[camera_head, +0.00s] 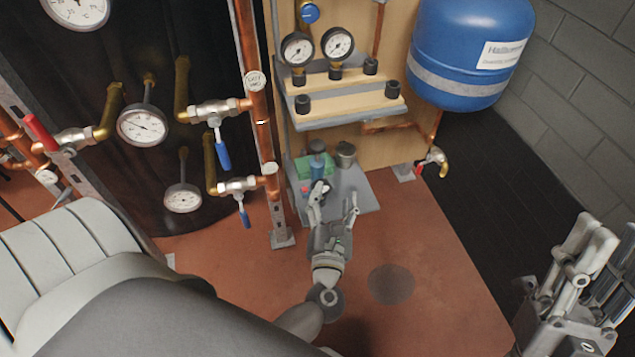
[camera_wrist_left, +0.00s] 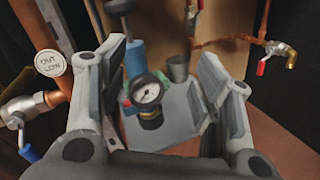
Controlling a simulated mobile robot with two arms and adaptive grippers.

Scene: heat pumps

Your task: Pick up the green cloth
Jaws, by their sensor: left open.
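The green cloth (camera_head: 305,167) appears as a small green patch on a low grey stand (camera_head: 358,186), beside a dark blue-grey bottle-like item (camera_head: 317,160). My left gripper (camera_head: 336,197) is open and empty, just in front of the stand and to the right of the green patch. Its two fingers are spread in the left wrist view (camera_wrist_left: 165,55), with a round gauge (camera_wrist_left: 148,94) and a blue cylinder (camera_wrist_left: 135,60) between them. My right gripper (camera_head: 585,265) is at the far right, away from the stand.
A metal cup (camera_head: 346,153) stands at the back of the grey stand. A copper pipe (camera_head: 263,130) with blue-handled valves rises close on the left. A shelf with gauges (camera_head: 340,105) hangs above, and a blue tank (camera_head: 470,50) is at upper right. Red floor (camera_head: 430,270) is clear.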

